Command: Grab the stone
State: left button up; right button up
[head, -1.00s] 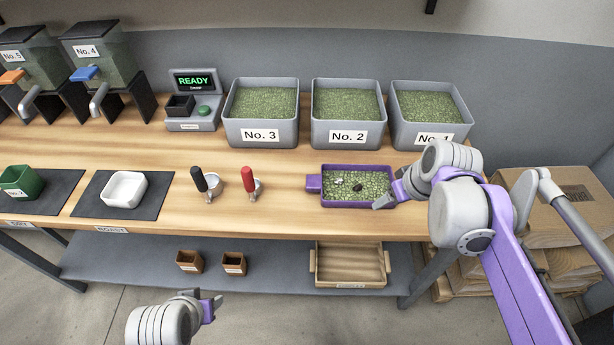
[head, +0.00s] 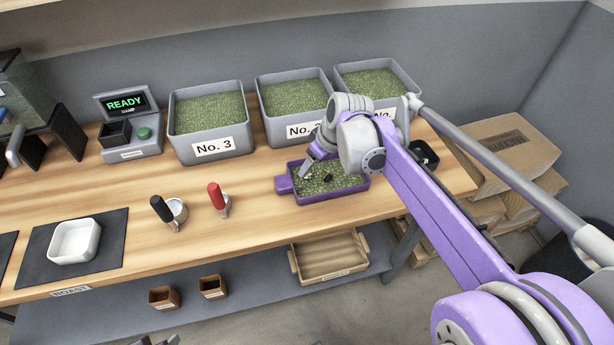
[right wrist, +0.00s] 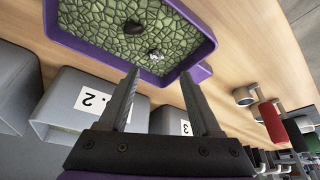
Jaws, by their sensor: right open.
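A purple tray (head: 350,192) with a handle on its left holds green beans on the bench. In the right wrist view, the tray (right wrist: 204,72) contains a small pale grey lump (right wrist: 155,55), which looks like a stone, and a dark lump (right wrist: 133,26). The dark lump also shows in the head view (head: 328,178). My right gripper (head: 308,172) is over the tray's left part. In the right wrist view, its fingers (right wrist: 160,80) are open and empty, with the pale lump beyond the gap. Only a sliver of my left gripper (head: 165,341) shows at the bottom edge.
Grey bins No. 3 (head: 212,146), No. 2 (head: 290,130) and another (head: 404,82) stand behind the tray. Bench between the scoops and tray is clear.

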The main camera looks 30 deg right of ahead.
aim_at(309, 175)
jog(key=x, duration=0.4)
jog(key=shift+s+d+f, duration=0.15)
jog(key=shift+d+f, duration=0.15)
jog(key=shift+d, duration=0.1)
jog(key=shift+w+a+f+b, duration=0.1)
jog(key=shift+w+f+b, duration=0.2)
jog(key=shift+f, duration=0.2)
jog(key=shift+s, duration=0.1)
grip_shut()
